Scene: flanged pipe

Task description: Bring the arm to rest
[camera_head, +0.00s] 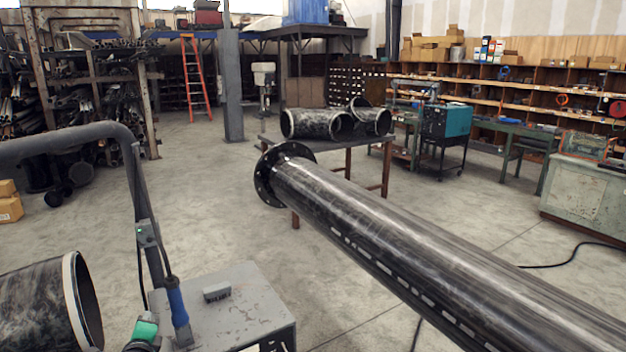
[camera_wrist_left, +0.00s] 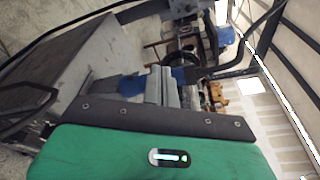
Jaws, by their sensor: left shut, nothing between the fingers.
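My left gripper (camera_head: 147,331) shows at the bottom left of the head view as a green and dark shape, partly cut off by the lower edge. It is beside a blue-handled tool (camera_head: 178,305) at the grey cart. In the left wrist view the green gripper body fills the bottom, and the grey fingers (camera_wrist_left: 163,85) are together, with nothing between them. Blue parts of the tool (camera_wrist_left: 131,86) show at both sides of the fingers; I cannot tell whether they touch. My right gripper is not in view.
A long black flanged pipe (camera_head: 400,235) crosses the right side. The grey cart (camera_head: 240,310) carries an upright post with a bent grey tube (camera_head: 75,137). A wide black pipe (camera_head: 40,305) is at lower left. A table with short pipes (camera_head: 318,123) stands behind. Floor at middle left is clear.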

